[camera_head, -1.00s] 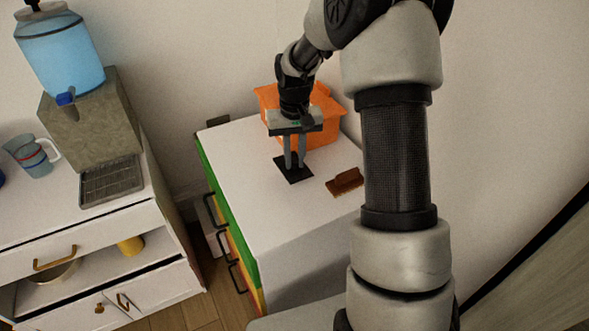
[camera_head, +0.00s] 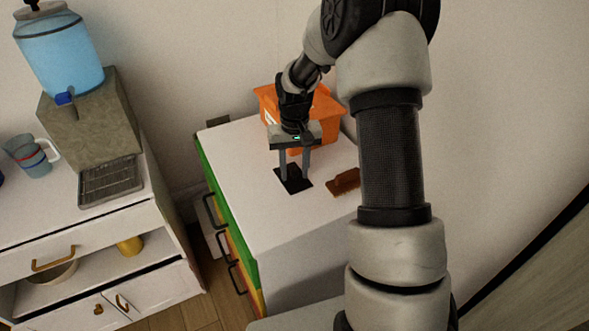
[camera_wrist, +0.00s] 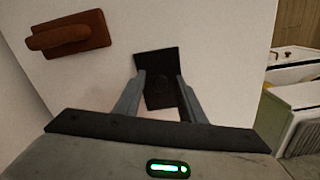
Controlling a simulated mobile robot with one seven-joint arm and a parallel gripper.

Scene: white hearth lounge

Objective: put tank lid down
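A dark, flat, square plate, which looks like the tank lid (camera_head: 295,185), lies on the white top of the drawer cabinet (camera_head: 240,160). My gripper (camera_head: 294,177) is right above it, pointing down, with its two fingers apart. In the wrist view the lid (camera_wrist: 156,64) shows beyond and between the fingertips (camera_wrist: 161,76), with a faint rounded shape near its middle. Nothing is visibly clamped between the fingers. I cannot tell whether the fingertips touch the lid.
A brown brush-like object (camera_head: 343,182) lies right of the lid; it also shows in the wrist view (camera_wrist: 70,36). An orange bin (camera_head: 325,115) stands behind my gripper. A blue water tank (camera_head: 62,58) on a stone-like stand is at left. The cabinet top's front and left are clear.

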